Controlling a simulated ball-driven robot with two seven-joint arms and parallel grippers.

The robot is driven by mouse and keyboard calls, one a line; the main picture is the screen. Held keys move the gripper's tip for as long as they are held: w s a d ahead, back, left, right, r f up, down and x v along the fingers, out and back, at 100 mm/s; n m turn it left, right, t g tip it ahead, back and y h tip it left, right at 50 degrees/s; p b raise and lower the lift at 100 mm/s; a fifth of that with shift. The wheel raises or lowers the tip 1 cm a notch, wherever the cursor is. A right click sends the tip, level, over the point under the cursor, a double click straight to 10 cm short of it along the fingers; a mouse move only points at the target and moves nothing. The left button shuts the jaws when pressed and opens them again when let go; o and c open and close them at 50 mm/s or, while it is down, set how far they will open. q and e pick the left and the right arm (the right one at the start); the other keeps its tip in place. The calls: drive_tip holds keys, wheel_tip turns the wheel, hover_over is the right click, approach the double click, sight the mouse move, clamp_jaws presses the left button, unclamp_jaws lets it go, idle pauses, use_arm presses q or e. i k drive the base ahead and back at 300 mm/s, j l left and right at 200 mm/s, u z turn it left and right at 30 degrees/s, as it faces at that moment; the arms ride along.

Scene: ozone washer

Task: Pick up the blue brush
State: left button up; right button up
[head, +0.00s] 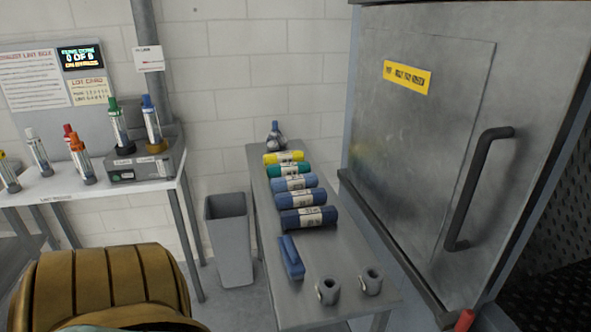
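The blue brush (291,257) lies on the narrow metal table (279,312), near its left edge in the front half. It is a long blue block, and its long side runs roughly along the table. It lies in front of the dark blue roll and behind and left of the grey cups. Nothing covers it from this view. Neither of my grippers shows in the head view.
Several coloured rolls (309,217) lie across the table behind the brush. Two small grey cups (328,291) stand at the front, and a bottle (276,135) at the back. A grey bin (231,245) stands left. A metal door (415,130) with a black handle (470,190) borders the right.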

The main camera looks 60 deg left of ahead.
sight(296, 268)
drive_tip(key=u, duration=1.8)
drive_tip(key=z, duration=1.9)
drive_tip(key=u, duration=1.9)
drive_tip(key=i+j, duration=0.15)
drive_tip(key=j, duration=0.2)
drive_tip(key=i+j+u, duration=0.15)
drive_tip(key=j, duration=0.2)
drive_tip(key=i+j, duration=0.15)
drive_tip(key=j, duration=0.15)
